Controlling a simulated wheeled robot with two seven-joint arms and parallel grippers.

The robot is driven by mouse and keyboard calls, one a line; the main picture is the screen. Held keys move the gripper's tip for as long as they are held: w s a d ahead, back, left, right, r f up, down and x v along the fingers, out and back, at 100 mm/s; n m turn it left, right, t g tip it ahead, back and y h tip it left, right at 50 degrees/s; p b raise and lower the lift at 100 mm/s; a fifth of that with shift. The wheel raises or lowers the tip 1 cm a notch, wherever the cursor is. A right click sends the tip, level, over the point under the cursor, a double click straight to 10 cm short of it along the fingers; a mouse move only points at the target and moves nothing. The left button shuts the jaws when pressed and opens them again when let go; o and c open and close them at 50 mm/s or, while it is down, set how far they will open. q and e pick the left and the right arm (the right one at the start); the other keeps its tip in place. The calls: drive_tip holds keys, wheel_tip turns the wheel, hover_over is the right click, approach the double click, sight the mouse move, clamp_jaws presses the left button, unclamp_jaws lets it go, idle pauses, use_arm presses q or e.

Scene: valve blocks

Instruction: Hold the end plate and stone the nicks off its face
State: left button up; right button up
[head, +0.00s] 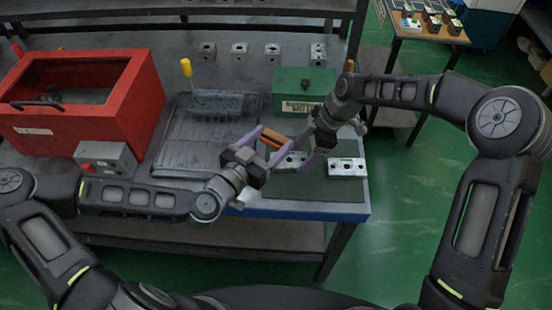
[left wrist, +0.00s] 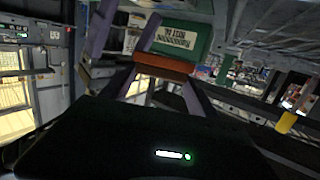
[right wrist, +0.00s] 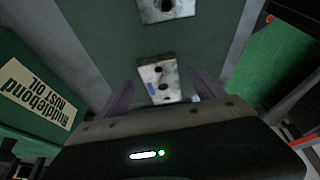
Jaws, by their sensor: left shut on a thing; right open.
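A pale metal plate with dark holes and a blue mark (right wrist: 158,82), which looks like the end plate, lies on the green mat. It shows in the head view (head: 291,161), partly hidden by my grippers. My right gripper (head: 304,158) is open above it, with the plate between its fingertips in the right wrist view (right wrist: 153,90). My left gripper (head: 269,143) is shut on an orange-brown bar, the stone (left wrist: 163,64), held crosswise between its fingers above the bench beside the plate. The stone also shows in the head view (head: 272,137). Nicks are too small to see.
A similar metal block (head: 347,167) lies on the mat (head: 318,188) to the right. Behind stand a green rust-oil box (head: 305,84) and several small blocks (head: 239,51). A dark ribbed tray (head: 190,140) and a red cabinet (head: 125,105) fill the left.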

drive_tip(key=v, duration=1)
drive_tip(key=shift+r, duration=0.15)
drive_tip(key=shift+d, duration=0.1)
